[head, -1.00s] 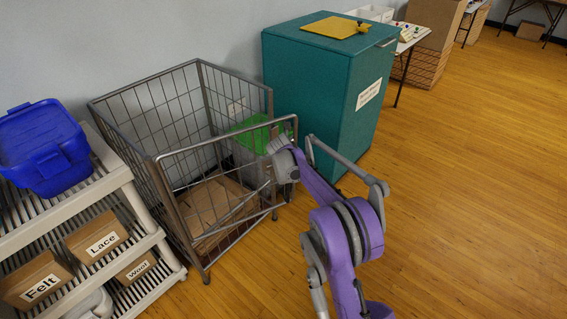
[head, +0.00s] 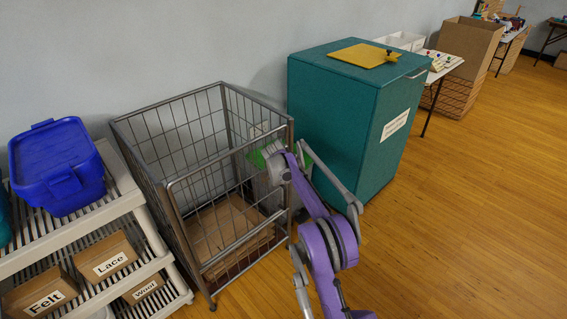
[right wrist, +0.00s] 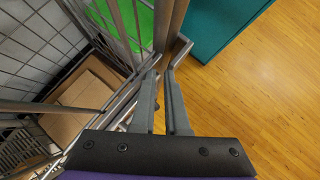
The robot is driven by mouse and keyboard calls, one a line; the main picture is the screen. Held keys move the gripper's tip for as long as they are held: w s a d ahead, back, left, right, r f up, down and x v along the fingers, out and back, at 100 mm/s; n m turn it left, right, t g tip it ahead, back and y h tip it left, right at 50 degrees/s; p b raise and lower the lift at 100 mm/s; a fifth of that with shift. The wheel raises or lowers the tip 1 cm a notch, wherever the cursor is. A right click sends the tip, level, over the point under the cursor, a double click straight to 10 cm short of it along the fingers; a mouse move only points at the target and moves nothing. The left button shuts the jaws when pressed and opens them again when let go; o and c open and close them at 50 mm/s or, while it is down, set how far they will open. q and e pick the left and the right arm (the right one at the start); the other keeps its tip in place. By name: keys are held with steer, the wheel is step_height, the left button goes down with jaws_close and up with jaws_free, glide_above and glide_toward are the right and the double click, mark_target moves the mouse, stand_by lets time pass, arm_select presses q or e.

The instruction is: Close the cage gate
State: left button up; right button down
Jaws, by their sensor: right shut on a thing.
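The grey wire cage (head: 165,103) stands against the wall in the head view. Its gate (head: 222,159), a tubular frame with wire bars, hangs from the front left post and lies across most of the front opening. Its free side is close to the front right post. My right gripper (head: 272,160) is at that free side. In the right wrist view, the right gripper's fingers (right wrist: 161,76) are shut on the gate's bar beside a brown-grey post (right wrist: 171,25). I cannot tell whether gate and post touch. My left gripper is not in view.
A teal cabinet (head: 340,120) stands close on the right. A shelf (head: 150,215) with a blue tub (head: 58,170) stands on the left. The wooden floor (head: 470,210) to the right is clear.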

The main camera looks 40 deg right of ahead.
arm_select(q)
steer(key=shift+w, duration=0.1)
arm_select(e)
steer(key=shift+w+d+r, duration=0.15)
steer(key=shift+w+r, duration=0.2)
steer(key=shift+w, duration=0.1)
